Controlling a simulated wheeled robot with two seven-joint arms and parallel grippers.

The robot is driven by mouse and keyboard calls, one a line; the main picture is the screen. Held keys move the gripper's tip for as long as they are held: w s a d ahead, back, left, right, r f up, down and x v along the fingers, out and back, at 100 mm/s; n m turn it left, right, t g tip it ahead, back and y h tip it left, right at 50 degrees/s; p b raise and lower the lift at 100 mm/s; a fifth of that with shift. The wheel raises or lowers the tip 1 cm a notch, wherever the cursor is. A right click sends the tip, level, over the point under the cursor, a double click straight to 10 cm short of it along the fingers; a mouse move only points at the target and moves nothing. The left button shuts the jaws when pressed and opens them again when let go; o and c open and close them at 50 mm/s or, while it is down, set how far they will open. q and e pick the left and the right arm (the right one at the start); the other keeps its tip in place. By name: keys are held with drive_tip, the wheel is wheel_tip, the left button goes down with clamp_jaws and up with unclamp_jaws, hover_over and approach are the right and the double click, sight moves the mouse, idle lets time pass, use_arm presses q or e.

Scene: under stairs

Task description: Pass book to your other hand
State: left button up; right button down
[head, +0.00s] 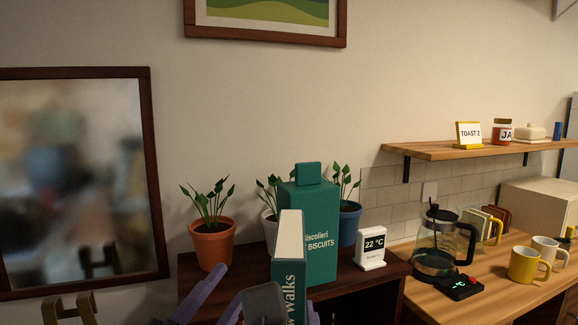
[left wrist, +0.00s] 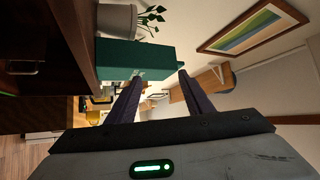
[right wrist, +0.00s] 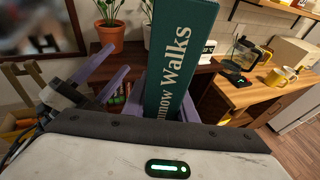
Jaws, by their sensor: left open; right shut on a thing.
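The book (head: 290,285) is dark teal with cream page edges and white lettering ending in "Walks". It stands upright in the head view's lower middle and fills the middle of the right wrist view (right wrist: 178,65). My right gripper is shut on its lower part; one purple finger (right wrist: 208,102) shows at its right side. My left gripper (head: 226,288) is open and empty, to the left of the book and apart from it. Its two fingers (left wrist: 160,92) show parted in the left wrist view.
A teal biscuit tin (head: 315,235) stands behind the book on a dark cabinet (head: 398,272), among potted plants (head: 211,243) and a temperature display (head: 371,247). To the right, a wooden counter (head: 500,298) holds a coffee pot (head: 435,250) and mugs (head: 524,265). A mirror (head: 155,180) hangs left.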

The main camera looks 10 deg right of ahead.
use_arm(q)
drive_tip(key=s+d+r+m+g+h, duration=0.2)
drive_tip(key=d+r+m+g+h, duration=0.3)
drive_tip(key=r+m, duration=0.5)
drive_tip(key=s+d+r+m+g+h, duration=0.3)
drive_tip(key=r+m+g, duration=0.3)
drive_tip(key=r+m, duration=0.4)
drive_tip(key=s+d+r+m+g+y, duration=0.5)
drive_tip(key=s+d+m+g, duration=0.5)
drive_tip(key=m, duration=0.8)
drive_tip(key=m+t+y, duration=0.8)
drive_tip(key=m+y, duration=0.7)
drive_tip(key=y, duration=0.1)
approach(295, 234)
drive_tip(key=shift+s+d+f, duration=0.2)
drive_tip(key=shift+s+d, duration=0.05)
drive_tip(key=shift+d, duration=0.05)
drive_tip(key=shift+a+t, duration=0.1)
drive_tip(key=shift+t, duration=0.2)
drive_tip(key=shift+w+f, duration=0.2)
drive_tip(key=shift+f, duration=0.2)
drive_tip(key=x, duration=1)
drive_tip(key=shift+w+a+f, duration=0.1)
drive_tip(key=shift+w+f, duration=0.05)
drive_tip(key=shift+f, duration=0.25)
